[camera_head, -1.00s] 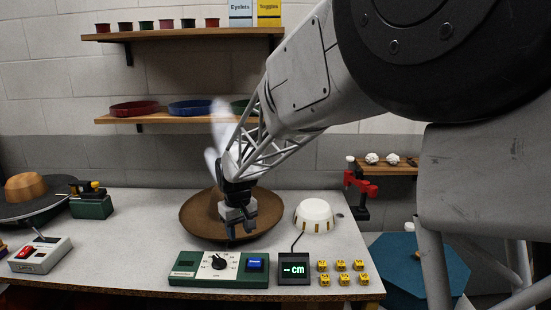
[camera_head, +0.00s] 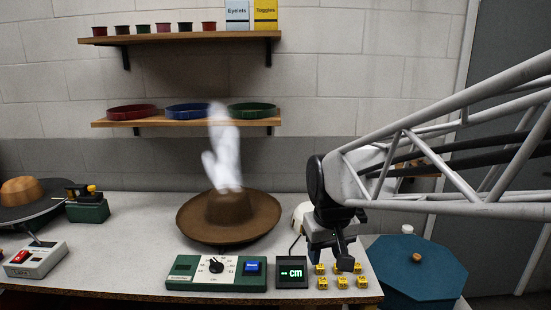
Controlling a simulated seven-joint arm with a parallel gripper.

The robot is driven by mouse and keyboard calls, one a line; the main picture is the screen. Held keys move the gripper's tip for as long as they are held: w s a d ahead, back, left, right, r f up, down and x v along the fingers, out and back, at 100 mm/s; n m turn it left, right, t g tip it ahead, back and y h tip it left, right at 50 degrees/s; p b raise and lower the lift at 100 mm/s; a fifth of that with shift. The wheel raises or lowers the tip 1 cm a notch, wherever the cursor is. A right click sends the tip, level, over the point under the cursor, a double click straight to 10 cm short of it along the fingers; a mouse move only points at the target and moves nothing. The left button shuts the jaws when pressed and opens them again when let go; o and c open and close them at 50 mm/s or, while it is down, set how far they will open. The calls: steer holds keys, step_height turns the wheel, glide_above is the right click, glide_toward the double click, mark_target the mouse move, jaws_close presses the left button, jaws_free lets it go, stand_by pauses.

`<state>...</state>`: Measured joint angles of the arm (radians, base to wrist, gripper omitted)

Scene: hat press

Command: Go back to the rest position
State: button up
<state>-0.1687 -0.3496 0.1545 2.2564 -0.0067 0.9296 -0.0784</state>
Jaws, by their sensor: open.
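My gripper (camera_head: 340,250) is at the right side of the bench, pointing down above the yellow cubes. It is apart from the brown hat and appears empty. The brown hat (camera_head: 205,222) sits on the bench left of my gripper, brim down and crown up. My arm reaches in from the right edge of the picture. My wrist partly hides the white domed object (camera_head: 299,216) behind it.
A green control box (camera_head: 200,274) and a small display (camera_head: 292,272) reading "-- cm" stand at the front. Several yellow cubes (camera_head: 322,283) lie beneath my gripper. A blue lidded container (camera_head: 405,270) stands at the right. Shelves (camera_head: 180,38) hang at the back.

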steer(key=s+d+f+m, duration=0.1)
steer(key=s+d, duration=0.3)
steer(key=s, duration=0.4)
steer(key=s+d+m, duration=0.2)
steer(key=s+d, duration=0.2)
steer(key=s, duration=0.4)
steer(key=shift+s+f+t, duration=0.25)
steer(key=shift+f+t, duration=0.1)
steer(key=shift+t, duration=0.05)
